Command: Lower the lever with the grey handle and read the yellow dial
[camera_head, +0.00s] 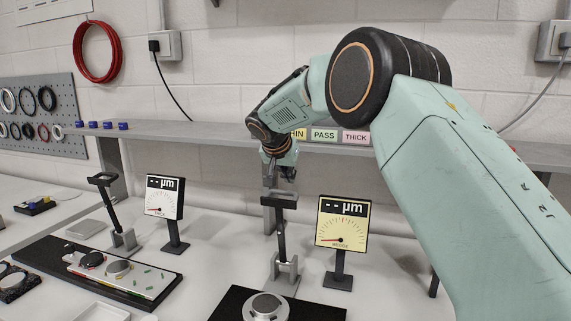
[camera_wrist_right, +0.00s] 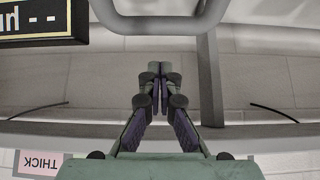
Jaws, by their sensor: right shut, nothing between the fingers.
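The lever with the grey handle (camera_head: 279,200) stands near upright on a grey base, its black arm rising from a hinge. The yellow dial (camera_head: 343,224) stands just right of it; it shows "-- µm" and its needle lies at the left of the scale. My right gripper (camera_head: 279,178) is shut and empty, just above and seemingly behind the handle. In the right wrist view the shut fingertips (camera_wrist_right: 157,80) point towards the grey handle bar (camera_wrist_right: 160,26), with a visible gap between them. A dark yellow-edged corner of the dial (camera_wrist_right: 42,20) shows top left. My left gripper is out of view.
A second lever with a black handle (camera_head: 102,179) and a white dial (camera_head: 164,197) stand to the left. A round metal fixture on a black base (camera_head: 265,306) is in front of the grey-handled lever. A shelf (camera_head: 215,132) runs behind, with PASS and THICK labels.

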